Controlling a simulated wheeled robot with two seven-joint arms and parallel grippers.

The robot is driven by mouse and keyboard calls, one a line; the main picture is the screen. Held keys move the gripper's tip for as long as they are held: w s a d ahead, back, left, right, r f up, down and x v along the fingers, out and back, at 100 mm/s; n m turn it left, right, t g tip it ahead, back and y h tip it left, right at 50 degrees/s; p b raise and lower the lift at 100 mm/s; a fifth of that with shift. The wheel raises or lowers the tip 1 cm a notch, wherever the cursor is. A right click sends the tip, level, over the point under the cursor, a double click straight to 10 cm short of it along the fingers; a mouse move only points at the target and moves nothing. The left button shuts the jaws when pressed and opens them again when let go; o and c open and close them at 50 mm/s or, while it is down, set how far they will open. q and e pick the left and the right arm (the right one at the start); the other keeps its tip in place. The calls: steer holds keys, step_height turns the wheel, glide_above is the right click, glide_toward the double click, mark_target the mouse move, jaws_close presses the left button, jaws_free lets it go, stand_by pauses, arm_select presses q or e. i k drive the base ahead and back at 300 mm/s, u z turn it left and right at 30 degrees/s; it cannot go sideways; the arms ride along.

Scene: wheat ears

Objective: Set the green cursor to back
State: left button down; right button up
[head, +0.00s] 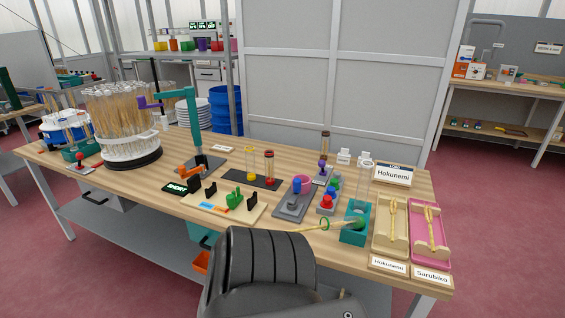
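The green cursor (234,198) stands on a cream board (222,207) near the middle of the table. Small black uprights stand on the board, at its left part and just right of the cursor. A blue label (213,207) lies on the board's front edge, left of the cursor. A black sign reading "SHORT" (176,188) stands at the board's left end. The cursor is small here, and its exact position along any slot cannot be told. Neither gripper shows. A dark grey ribbed part of mine fills the bottom middle, in front of the table edge.
Left of the board are an orange piece (190,170), a teal stand (191,120) and a carousel of wheat ears (117,115). Right are a grey device (295,200), a teal box (355,224), and beige (378,240) and pink (442,260) trays.

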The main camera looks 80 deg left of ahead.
mark_target(232, 201)
steer(key=z, duration=0.05)
steer(key=k, duration=1.1)
steer(key=u, duration=0.55)
